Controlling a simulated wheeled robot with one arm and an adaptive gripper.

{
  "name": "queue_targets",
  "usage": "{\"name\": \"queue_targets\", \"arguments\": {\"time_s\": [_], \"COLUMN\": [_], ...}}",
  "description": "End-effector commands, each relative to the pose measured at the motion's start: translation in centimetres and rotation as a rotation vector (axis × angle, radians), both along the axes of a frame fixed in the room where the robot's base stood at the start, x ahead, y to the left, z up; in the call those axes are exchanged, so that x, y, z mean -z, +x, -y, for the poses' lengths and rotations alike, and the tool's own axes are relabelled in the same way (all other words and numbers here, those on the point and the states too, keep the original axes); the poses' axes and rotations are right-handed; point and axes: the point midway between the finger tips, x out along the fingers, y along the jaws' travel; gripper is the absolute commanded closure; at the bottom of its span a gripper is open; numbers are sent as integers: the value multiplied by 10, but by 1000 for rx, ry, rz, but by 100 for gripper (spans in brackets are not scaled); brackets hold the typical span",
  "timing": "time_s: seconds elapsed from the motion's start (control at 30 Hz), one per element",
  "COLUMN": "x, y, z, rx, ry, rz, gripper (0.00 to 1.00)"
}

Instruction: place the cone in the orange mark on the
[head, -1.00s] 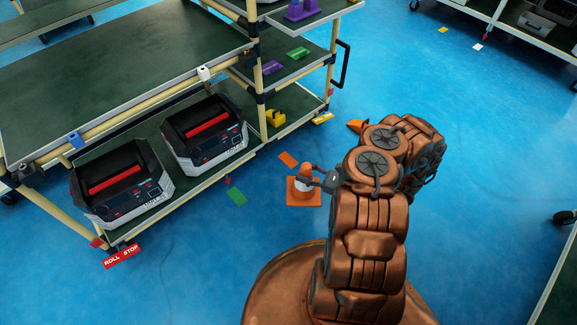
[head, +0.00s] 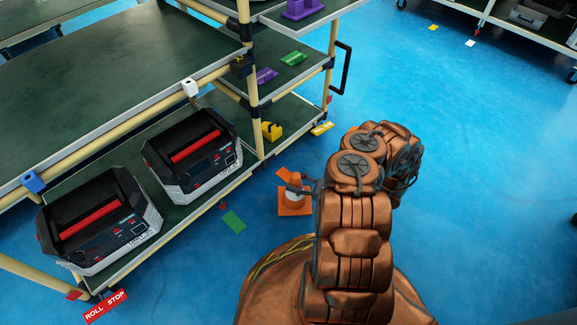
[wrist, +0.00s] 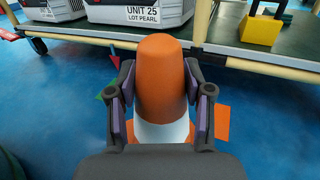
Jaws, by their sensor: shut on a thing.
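The orange cone (head: 294,208) with a white band is upright between the fingers of my gripper (head: 299,188). In the wrist view the cone (wrist: 162,75) fills the space between both fingers, and my gripper (wrist: 160,105) is shut on it. In the wrist view the orange mark (wrist: 222,122) shows to the right of the cone. I cannot tell whether the cone's base touches the floor.
A green mark (head: 233,222) lies on the floor left of the cone. A rack's low shelf (head: 250,160) holds two black-and-white units (head: 192,155) (head: 98,218) and a yellow block (head: 271,131). A red roll-stop label (head: 106,306) is at its near corner. Open floor lies to the right.

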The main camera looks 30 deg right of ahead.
Motion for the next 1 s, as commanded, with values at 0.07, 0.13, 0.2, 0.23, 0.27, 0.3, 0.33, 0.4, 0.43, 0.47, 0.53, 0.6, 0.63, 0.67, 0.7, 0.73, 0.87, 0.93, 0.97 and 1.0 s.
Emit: {"name": "queue_targets", "arguments": {"time_s": [0.07,0.13,0.2,0.23,0.27,0.3,0.33,0.4,0.43,0.47,0.53,0.6,0.63,0.67,0.7,0.73,0.87,0.93,0.97,1.0], "x": [7,9,10,11,11,12,12,13,13,13,14,13,13,13,12,13,18,30,34,40], "y": [15,28,42,47,53,61,67,79,84,88,96,102,103,104,106,107,114,113,112,112], "z": [10,18,26,29,32,36,39,44,46,49,53,55,56,57,57,58,62,61,60,60], "rx": [2,4,5,4,4,3,4,3,2,3,2,2,2,2,2,2,3,3,2,1], "ry": [-3,-3,-4,-5,-5,-6,-6,-5,-4,-3,-2,-3,-3,-2,-2,-2,-2,-1,-1,0], "rz": [3,2,3,3,3,3,4,3,3,2,2,2,2,2,1,1,2,1,1,0], "gripper": [100,100,100,100,100,100,100,100,100,100,100,100,100,100,100,100,100,100,100,100]}}
